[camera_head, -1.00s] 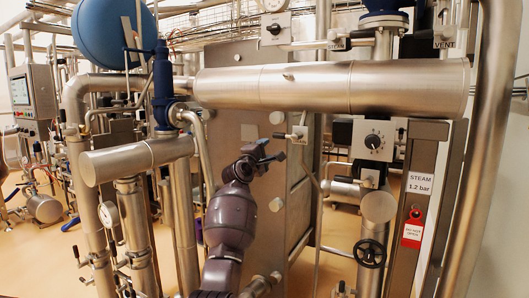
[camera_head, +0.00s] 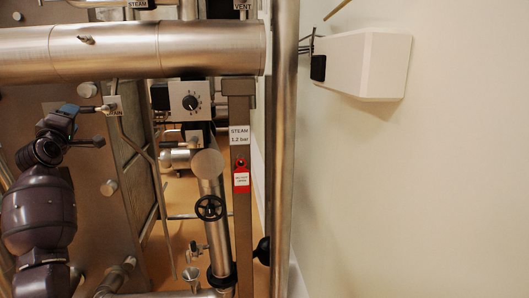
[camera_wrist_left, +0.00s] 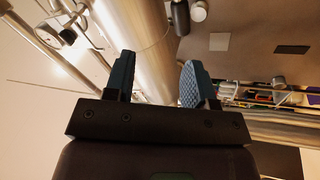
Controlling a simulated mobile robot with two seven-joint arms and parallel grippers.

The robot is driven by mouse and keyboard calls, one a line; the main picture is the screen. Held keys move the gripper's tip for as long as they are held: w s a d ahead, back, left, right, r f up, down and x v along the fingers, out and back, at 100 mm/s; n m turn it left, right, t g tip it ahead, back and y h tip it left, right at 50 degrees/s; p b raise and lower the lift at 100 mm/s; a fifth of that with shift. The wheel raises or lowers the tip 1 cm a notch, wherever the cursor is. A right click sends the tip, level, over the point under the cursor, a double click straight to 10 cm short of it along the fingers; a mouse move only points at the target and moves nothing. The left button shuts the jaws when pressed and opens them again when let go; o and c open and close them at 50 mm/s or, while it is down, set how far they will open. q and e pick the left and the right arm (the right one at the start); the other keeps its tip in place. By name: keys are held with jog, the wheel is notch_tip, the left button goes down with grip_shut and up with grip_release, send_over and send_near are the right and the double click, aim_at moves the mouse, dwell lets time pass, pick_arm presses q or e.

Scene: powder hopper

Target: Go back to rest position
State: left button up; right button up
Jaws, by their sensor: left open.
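My left gripper (camera_head: 82,124) is at the left of the head view, on a dark purple arm that comes up from the lower left. A large steel pipe (camera_wrist_left: 130,35) shows beyond the fingers. My right gripper is not in view.
A thick horizontal steel pipe (camera_head: 160,48) crosses above the left gripper. A dial box (camera_head: 191,101), a black handwheel (camera_head: 210,207) and a post with a red tag (camera_head: 241,180) stand to its right. A white box (camera_head: 366,64) hangs on the bare right wall.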

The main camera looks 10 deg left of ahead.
pick_arm(q)
jog(key=s+d+f+m+g+h, duration=0.15)
jog(key=s+d+f+m, duration=0.25)
jog(key=d+f+m, duration=0.7)
jog(key=s+d+f+m+g+h, duration=0.1)
jog(key=s+d+f+m+h, duration=0.25)
jog(key=d+f+m, duration=0.8)
jog(key=s+d+f+n+g, duration=0.2)
jog(key=s+d+f+g, duration=0.1)
jog(key=s+f, duration=1.2)
jog(key=s+d+f+n+g+h, duration=0.1)
jog(key=s+d+f, duration=0.4)
jog(key=s+f, duration=1)
jog(key=shift+s+d+f+n+g, duration=0.2)
jog(key=shift+f+n+g, duration=0.2)
jog(key=shift+n+g, duration=0.55)
